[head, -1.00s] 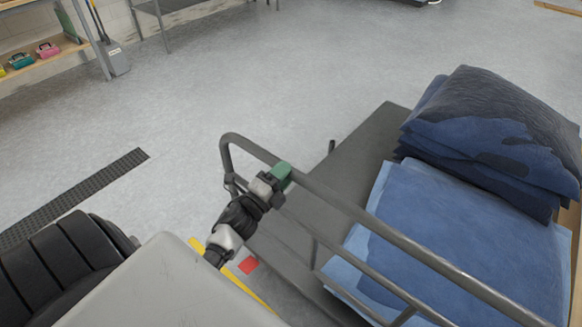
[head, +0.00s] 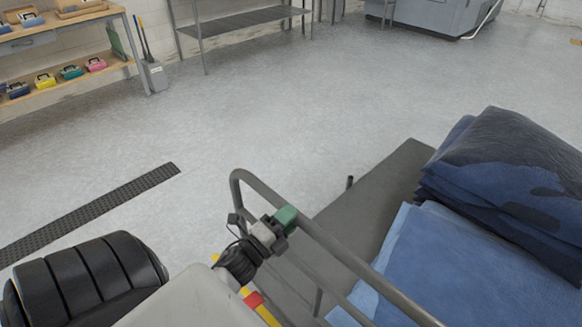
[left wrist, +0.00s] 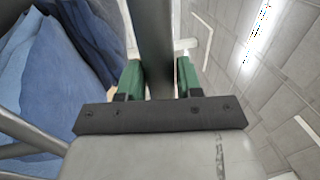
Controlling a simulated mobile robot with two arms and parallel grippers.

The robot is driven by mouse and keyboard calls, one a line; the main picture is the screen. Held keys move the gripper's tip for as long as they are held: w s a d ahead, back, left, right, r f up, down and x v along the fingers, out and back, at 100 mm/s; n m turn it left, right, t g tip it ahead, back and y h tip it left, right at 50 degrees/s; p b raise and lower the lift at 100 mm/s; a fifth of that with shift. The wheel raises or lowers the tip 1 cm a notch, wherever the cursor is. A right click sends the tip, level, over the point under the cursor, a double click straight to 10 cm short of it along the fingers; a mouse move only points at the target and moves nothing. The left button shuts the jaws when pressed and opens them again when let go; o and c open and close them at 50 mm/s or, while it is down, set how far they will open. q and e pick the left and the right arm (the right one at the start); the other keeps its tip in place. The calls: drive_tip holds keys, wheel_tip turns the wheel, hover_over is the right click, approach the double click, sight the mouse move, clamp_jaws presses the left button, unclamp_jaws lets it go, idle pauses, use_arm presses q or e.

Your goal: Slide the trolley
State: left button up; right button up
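The trolley has a dark grey flat deck (head: 385,190) and a grey tubular handle (head: 340,249) at its near side. Stacked blue folded fabric (head: 450,265) and a darker navy pile (head: 510,165) lie on it at the right. My left gripper (head: 287,217) has green fingertips and is at the handle's top rail, near its left bend. In the left wrist view, the green fingertips (left wrist: 160,78) stand on both sides of the grey bar and appear closed on it. The trolley's lower near part is hidden. My right gripper is not in view.
Wide grey floor (head: 290,115) is clear beyond the trolley. A dark floor grate (head: 95,210) lies at left. A wooden bench (head: 70,40) with colored boxes stands at back left, a metal table (head: 245,22) at the back and a grey machine (head: 435,12) further right.

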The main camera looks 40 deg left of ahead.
use_arm(q)
drive_tip(key=o, duration=0.4)
drive_tip(key=shift+s+a+r, duration=0.15)
drive_tip(key=shift+a+r, duration=0.1)
drive_tip(key=shift+r, duration=0.1)
drive_tip(key=shift+f, duration=0.1)
drive_tip(key=shift+f, duration=0.1)
drive_tip(key=d+b+v, duration=0.1)
drive_tip(key=b+v, duration=0.1)
drive_tip(key=v, duration=0.8)
drive_tip(key=shift+s+a, duration=0.45)
drive_tip(key=shift+w, duration=0.1)
